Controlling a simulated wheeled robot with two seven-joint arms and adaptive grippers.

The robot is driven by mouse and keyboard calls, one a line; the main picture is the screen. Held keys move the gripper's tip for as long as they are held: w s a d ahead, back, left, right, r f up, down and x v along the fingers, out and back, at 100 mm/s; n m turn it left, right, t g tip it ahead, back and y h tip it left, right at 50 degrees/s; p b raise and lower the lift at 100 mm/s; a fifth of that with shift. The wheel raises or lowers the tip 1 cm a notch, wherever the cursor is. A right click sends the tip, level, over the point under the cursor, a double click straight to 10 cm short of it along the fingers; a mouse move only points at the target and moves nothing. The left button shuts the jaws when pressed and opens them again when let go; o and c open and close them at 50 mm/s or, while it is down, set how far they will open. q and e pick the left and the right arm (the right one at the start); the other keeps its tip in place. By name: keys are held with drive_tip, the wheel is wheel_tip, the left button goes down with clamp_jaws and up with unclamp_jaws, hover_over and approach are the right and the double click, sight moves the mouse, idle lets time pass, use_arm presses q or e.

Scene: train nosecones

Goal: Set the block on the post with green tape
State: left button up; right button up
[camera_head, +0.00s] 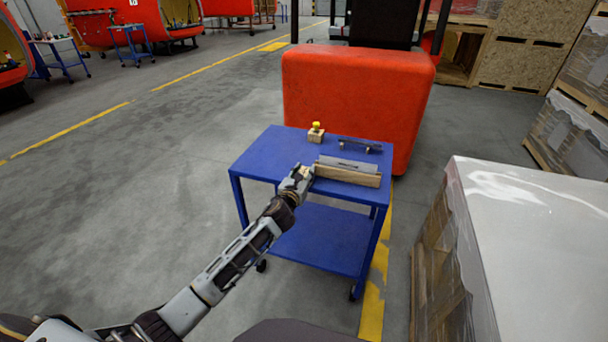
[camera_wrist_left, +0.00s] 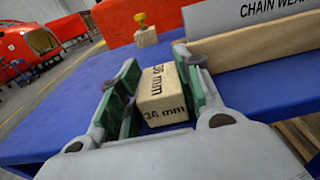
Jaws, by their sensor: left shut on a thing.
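My left gripper (camera_head: 301,172) is over the near left part of the blue table. In the left wrist view its green-padded fingers (camera_wrist_left: 160,88) are shut on a pale wooden block (camera_wrist_left: 162,92) marked "36 mm". I cannot tell whether the block touches the tabletop. In the head view the block is too small to make out clearly at the gripper. I cannot make out a post with green tape in either view. My right gripper is not in view.
The blue table (camera_head: 258,155) also holds a wooden block with a yellow knob (camera_head: 316,132), a dark bar (camera_head: 360,146) and a wooden stand with a grey "CHAIN WEAR" plate (camera_wrist_left: 262,14). An orange-red machine (camera_head: 355,95) stands behind; a wrapped pallet load (camera_head: 530,230) is right.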

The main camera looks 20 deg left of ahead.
use_arm(q)
drive_tip(key=shift+f, duration=0.1)
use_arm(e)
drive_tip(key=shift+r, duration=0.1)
use_arm(q)
drive_tip(key=o, duration=1)
drive_tip(key=shift+o, duration=0.2)
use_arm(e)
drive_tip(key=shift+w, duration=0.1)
use_arm(q)
drive_tip(key=shift+s, duration=0.95)
drive_tip(key=s+p, duration=0.1)
drive_tip(key=s, duration=0.9)
drive_tip(key=shift+a+r, duration=0.2)
drive_tip(key=shift+r, duration=0.25)
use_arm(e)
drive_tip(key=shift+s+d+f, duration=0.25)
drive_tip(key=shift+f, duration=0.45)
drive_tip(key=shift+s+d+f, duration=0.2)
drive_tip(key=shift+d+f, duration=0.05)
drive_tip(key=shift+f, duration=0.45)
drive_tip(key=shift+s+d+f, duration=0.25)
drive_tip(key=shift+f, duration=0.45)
